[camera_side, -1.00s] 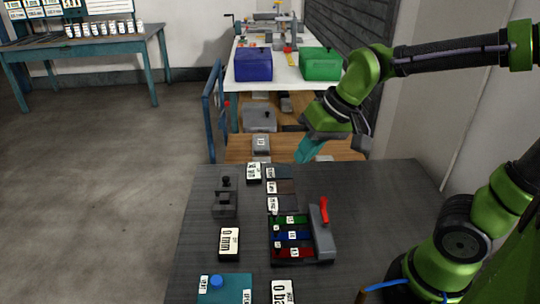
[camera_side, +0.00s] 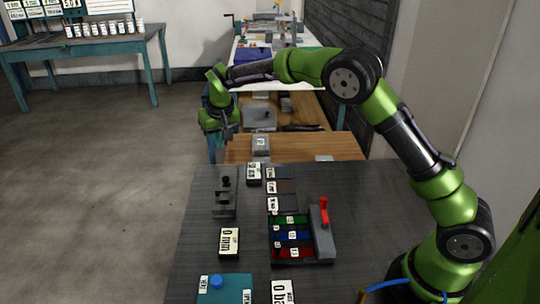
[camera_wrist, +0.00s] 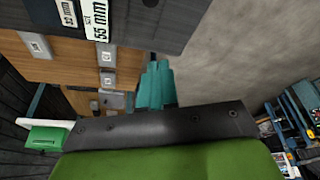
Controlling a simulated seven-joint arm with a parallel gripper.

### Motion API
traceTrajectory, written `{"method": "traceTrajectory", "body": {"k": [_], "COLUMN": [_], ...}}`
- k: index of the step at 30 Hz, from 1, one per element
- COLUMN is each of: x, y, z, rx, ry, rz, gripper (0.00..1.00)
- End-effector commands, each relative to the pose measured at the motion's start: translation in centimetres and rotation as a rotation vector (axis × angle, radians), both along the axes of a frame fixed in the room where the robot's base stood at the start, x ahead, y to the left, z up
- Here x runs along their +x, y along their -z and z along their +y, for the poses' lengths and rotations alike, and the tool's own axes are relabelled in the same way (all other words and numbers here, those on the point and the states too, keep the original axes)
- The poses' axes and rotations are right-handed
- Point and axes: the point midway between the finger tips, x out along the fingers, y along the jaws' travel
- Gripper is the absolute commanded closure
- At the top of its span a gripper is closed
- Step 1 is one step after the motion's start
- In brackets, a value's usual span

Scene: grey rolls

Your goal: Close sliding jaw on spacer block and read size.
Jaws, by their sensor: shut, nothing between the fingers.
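A dark grey device with a black knob (camera_side: 225,198), apparently the sliding jaw, sits at the left of the dark table. A white card reading "0 mm" (camera_side: 229,243) lies in front of it. A "55 mm" card (camera_wrist: 95,20) shows at the top of the wrist view. Which piece is the spacer block is unclear; small dark labelled pieces (camera_side: 284,188) lie right of the device. My gripper (camera_wrist: 155,85) has teal fingers, shut and empty. In the side view it is beyond the table's far left corner, away from the device, its fingertips hard to make out.
A rack with green, blue and red strips (camera_side: 292,236) and a red lever (camera_side: 324,210) stands on the table's right. A teal box with a blue knob (camera_side: 224,288) is at the front. Wooden benches (camera_side: 300,147) lie behind; open floor is left.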

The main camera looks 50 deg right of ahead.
Motion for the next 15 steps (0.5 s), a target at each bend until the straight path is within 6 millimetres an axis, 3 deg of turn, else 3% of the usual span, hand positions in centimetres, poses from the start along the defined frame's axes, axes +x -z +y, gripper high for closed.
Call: {"method": "traceTrajectory", "body": {"k": [13, 15], "x": [2.9, 1.9], "y": [8.9, 8.5], "z": [-1.0, -0.5], "rx": [0.001, 0.003], "ry": [0.0, -0.002], "rz": [0.004, 0.0], "gripper": [1.0, 1.0]}}
